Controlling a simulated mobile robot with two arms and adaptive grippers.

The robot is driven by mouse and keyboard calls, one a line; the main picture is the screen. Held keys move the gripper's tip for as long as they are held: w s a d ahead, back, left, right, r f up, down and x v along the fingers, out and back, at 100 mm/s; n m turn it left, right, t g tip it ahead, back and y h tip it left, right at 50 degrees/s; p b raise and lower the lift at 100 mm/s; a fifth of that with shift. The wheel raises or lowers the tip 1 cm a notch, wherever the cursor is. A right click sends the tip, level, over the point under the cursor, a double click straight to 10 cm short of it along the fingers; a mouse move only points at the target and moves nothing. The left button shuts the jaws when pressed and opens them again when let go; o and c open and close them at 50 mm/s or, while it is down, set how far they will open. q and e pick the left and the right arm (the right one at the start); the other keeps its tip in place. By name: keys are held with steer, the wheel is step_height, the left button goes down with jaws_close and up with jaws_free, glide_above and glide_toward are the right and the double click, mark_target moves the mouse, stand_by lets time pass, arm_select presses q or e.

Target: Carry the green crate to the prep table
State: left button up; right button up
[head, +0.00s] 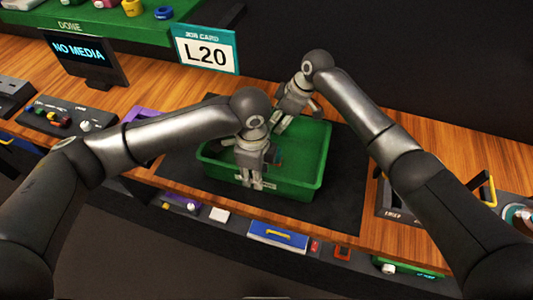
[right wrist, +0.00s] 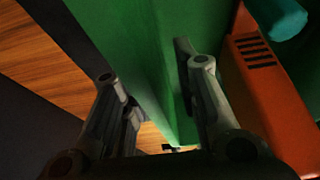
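The green crate (head: 309,160) sits on a black mat on the wooden workbench. My left gripper (head: 257,184) points down at the crate's near wall; whether its fingers touch or grip the rim cannot be made out. My right gripper (head: 281,122) is at the crate's far wall. In the right wrist view the crate's wall (right wrist: 120,50) runs between my right gripper's two fingers (right wrist: 153,72), with a gap beside the left finger. An orange part with dark slots (right wrist: 258,70) and a teal piece (right wrist: 280,15) lie inside the crate. The prep table cannot be identified.
The black mat (head: 340,192) borders the crate. A job card reading L20 (head: 206,50) and a NO MEDIA screen (head: 82,52) stand behind. A button panel (head: 62,117) is at left, with a green DONE tray (head: 90,28) farther back. More devices sit at right.

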arm_select(q)
steer(key=shift+f, duration=0.75)
arm_select(e)
steer(key=shift+w+a+f, duration=0.2)
steer(key=shift+f, duration=0.45)
arm_select(q)
steer(key=shift+c, duration=0.4)
arm_select(e)
steer(key=shift+s, duration=0.1)
steer(key=shift+c, duration=0.4)
arm_select(q)
jaws_close()
arm_select(e)
jaws_close()
arm_select(q)
steer(key=shift+r, duration=0.1)
arm_select(e)
steer(key=shift+r, duration=0.1)
